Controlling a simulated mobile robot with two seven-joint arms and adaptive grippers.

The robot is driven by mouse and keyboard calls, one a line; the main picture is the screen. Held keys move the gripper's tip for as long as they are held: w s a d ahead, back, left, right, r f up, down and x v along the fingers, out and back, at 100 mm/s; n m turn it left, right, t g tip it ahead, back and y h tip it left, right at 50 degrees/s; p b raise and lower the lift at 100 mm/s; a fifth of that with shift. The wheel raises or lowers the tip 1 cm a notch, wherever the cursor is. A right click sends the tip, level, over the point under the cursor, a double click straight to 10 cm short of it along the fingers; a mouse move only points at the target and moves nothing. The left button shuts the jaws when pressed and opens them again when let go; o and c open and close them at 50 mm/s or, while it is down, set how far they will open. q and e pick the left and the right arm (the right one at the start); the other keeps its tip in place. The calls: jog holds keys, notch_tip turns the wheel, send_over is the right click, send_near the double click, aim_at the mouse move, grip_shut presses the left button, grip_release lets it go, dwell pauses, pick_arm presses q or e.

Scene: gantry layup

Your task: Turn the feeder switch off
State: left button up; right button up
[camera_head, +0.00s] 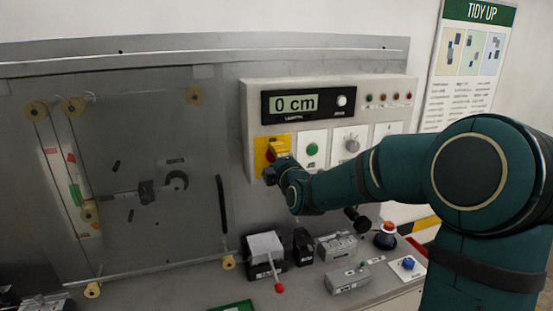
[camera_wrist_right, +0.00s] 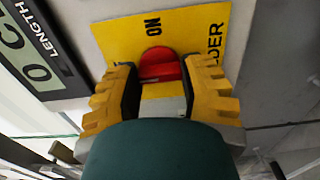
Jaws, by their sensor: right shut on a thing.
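The feeder switch is a red knob (camera_wrist_right: 160,62) on a yellow plate (camera_wrist_right: 125,38) with "ON" and part of a label ending in "DER". The plate shows in the head view (camera_head: 260,152) at the left of the control panel, the knob mostly covered there by my gripper. My right gripper (camera_wrist_right: 160,88) has its two yellow-padded fingers on either side of the red knob, shut on it. The rounded end of the knob lies toward the "ON" mark. In the head view my right gripper (camera_head: 277,160) is at the yellow plate. My left gripper is not in view.
The panel (camera_head: 405,90) also carries a "0 cm" display (camera_head: 295,103), a green button (camera_head: 312,149) and a grey knob (camera_head: 352,144). Below, a bench holds grey boxes (camera_head: 338,246), a red-tipped lever (camera_head: 279,287) and a blue-knobbed plate (camera_head: 408,264). A clear guard covers rollers at left.

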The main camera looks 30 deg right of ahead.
dwell(0.3)
jog(key=o, duration=1.2)
jog(key=v, duration=1.2)
